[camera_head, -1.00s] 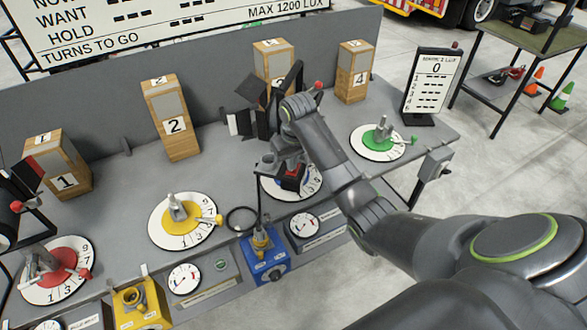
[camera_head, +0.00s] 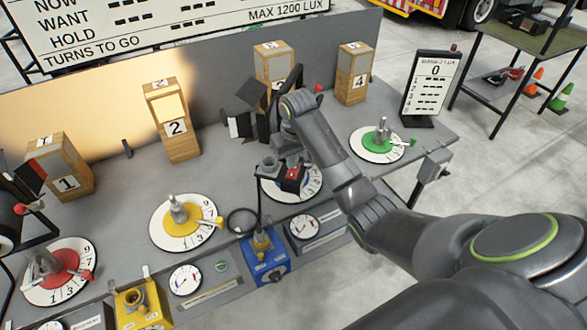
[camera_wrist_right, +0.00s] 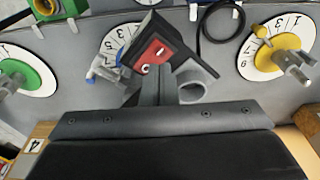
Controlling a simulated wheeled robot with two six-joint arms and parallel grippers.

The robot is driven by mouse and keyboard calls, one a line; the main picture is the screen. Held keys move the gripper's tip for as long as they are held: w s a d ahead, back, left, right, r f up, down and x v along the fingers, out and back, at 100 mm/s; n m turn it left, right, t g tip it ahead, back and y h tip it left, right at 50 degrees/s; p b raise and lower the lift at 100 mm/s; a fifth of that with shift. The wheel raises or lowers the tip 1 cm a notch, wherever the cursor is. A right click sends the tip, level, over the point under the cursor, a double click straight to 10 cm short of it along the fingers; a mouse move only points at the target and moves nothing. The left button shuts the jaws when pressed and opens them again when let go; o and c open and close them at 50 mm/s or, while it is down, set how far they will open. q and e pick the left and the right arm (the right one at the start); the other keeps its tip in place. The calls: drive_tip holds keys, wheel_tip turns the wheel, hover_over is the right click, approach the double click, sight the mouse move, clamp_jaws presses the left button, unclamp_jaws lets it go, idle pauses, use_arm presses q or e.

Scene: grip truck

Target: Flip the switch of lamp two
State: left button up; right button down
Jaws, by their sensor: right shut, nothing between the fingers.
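The black switch box with a red rocker (camera_head: 293,178) sits over the blue dial; it shows larger in the right wrist view (camera_wrist_right: 152,52). My right gripper (camera_head: 287,157) is shut and empty, its fingertips (camera_wrist_right: 154,80) right at the red rocker. I cannot tell whether they touch it. The wooden block marked 2 (camera_head: 175,125) is lit, with a warm glow on the grey panel behind it. The black lamp head with flaps (camera_head: 240,125) is partly hidden by my right arm. My left gripper is not in view.
Dials in red (camera_head: 62,270), yellow (camera_head: 183,222), blue (camera_head: 306,187) and green (camera_head: 378,144) line the bench. Blocks 1 (camera_head: 62,168), 3 (camera_head: 272,62) and 4 (camera_head: 354,75) stand behind. A scoreboard (camera_head: 431,85) stands at the right end.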

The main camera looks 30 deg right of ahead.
sight(292, 175)
wheel_tip(292, 175, up, 4)
drive_tip(key=shift+r, duration=0.15)
idle(0.4)
idle(0.3)
